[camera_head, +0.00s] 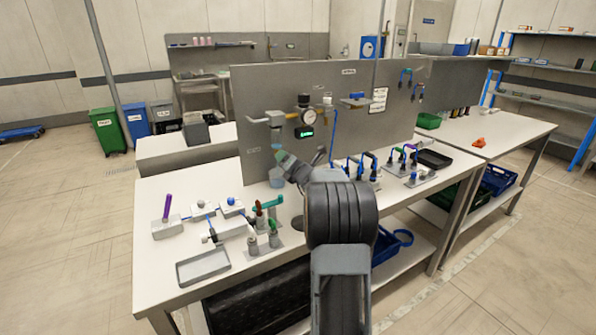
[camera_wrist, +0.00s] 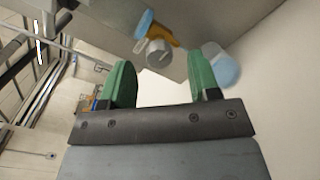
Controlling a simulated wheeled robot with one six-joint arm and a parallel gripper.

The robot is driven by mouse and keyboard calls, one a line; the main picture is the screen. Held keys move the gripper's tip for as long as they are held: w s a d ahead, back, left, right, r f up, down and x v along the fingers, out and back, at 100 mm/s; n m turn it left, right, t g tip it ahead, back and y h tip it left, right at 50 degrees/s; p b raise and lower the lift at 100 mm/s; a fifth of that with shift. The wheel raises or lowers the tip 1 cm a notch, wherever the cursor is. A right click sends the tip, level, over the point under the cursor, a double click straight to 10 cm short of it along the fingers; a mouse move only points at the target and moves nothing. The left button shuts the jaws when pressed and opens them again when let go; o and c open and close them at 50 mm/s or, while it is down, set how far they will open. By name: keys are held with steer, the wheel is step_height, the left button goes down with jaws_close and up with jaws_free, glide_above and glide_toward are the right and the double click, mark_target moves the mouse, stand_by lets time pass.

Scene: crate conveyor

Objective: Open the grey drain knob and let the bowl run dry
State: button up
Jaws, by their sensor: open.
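My gripper (camera_head: 284,159) reaches toward the grey panel with its green fingertips below the bowl (camera_head: 276,137) at the panel's left part. In the wrist view my gripper (camera_wrist: 160,76) is open, with nothing between its fingers. The grey drain knob (camera_wrist: 158,54) is round and sits ahead of the gap between the fingertips, apart from them. An orange piece (camera_wrist: 163,34) is beside it, under the blue end of the bowl (camera_wrist: 143,22). A clear cup with light blue liquid (camera_wrist: 225,70) is just right of the right finger; it also shows on the table (camera_head: 277,177). The knob cannot be made out in the head view.
A gauge (camera_head: 311,131) and a green-lit display (camera_head: 305,133) are on the panel right of the bowl. Valve blocks with handles (camera_head: 232,228) and a grey tray (camera_head: 203,266) occupy the left front of the white table (camera_head: 172,285). Hooked blue pipes stand right of my arm.

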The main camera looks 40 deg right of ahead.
steer(key=s+a, duration=0.1)
steer(key=s, duration=1.1)
steer(key=shift+a, duration=0.35)
steer(key=s+a+r+n+g+y+p, duration=0.1)
steer(key=s+a+n+g+y+p, duration=0.15)
steer(key=a+n, duration=0.6)
steer(key=s+a+n+g+y+p, duration=0.15)
steer(key=a+n+g+y, duration=0.25)
steer(key=a+n, duration=0.5)
steer(key=s+a+r+n+g+y+p, duration=0.1)
steer(key=s+a+n+g+y+p, duration=0.15)
steer(key=a+n, duration=0.65)
steer(key=s+a+n+g+h+p, duration=0.3)
steer(key=s+n, duration=0.9)
steer(key=n, duration=0.8)
steer(key=shift+s+g+h+p, duration=0.35)
steer(key=shift+g+h+p, duration=0.6)
steer(key=shift+h, duration=0.75)
steer(key=shift+c, duration=0.2)
